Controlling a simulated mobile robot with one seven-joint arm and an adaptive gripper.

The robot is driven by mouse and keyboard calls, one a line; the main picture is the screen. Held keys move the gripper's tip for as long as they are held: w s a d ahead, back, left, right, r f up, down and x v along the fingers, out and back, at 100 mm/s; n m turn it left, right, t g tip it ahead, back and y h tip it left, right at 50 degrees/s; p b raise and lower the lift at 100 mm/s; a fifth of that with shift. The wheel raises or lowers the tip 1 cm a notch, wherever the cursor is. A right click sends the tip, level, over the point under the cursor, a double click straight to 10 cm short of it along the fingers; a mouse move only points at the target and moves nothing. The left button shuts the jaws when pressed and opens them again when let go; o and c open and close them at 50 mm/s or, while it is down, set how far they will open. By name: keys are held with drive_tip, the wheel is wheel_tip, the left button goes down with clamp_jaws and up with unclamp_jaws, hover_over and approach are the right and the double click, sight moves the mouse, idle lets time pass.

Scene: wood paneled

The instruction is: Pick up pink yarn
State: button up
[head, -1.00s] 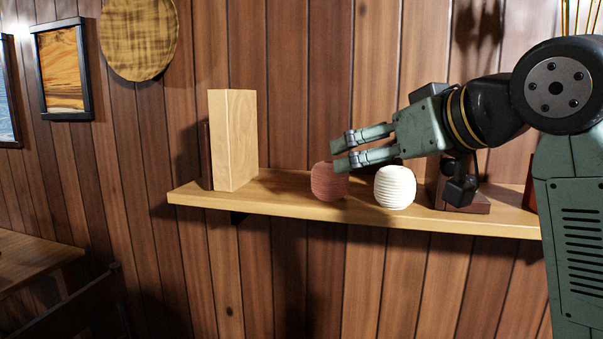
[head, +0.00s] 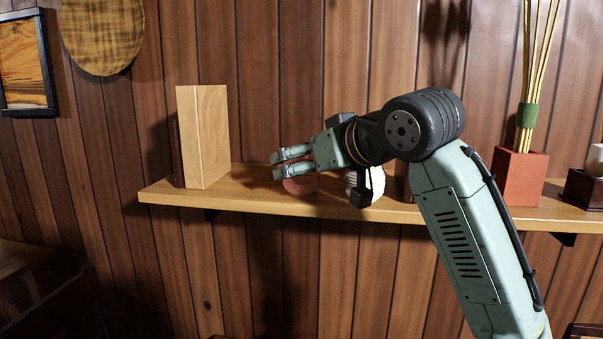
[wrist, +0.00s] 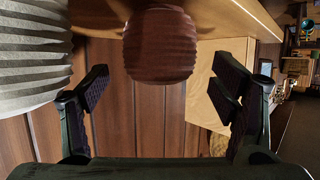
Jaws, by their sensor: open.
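The pink yarn (head: 302,187) is a ridged, dull pink ball on the wooden shelf (head: 255,200). In the head view my gripper (head: 279,165) overlaps its top, with the fingertips just left of it. In the wrist view the pink yarn (wrist: 160,48) appears between the two open fingers (wrist: 162,82), toward the top of the picture. The fingers show a gap on each side and hold nothing. The wrist view looks upside down, with the shelf at the top.
A white ridged ball (head: 377,187) sits right of the pink yarn, partly hidden by my wrist; it is close to one finger in the wrist view (wrist: 30,62). A pale wooden block (head: 207,137) stands left. A red-brown pot (head: 520,178) with sticks stands right.

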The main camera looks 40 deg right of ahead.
drive_tip(key=shift+c, duration=0.5)
drive_tip(key=c, duration=1.2)
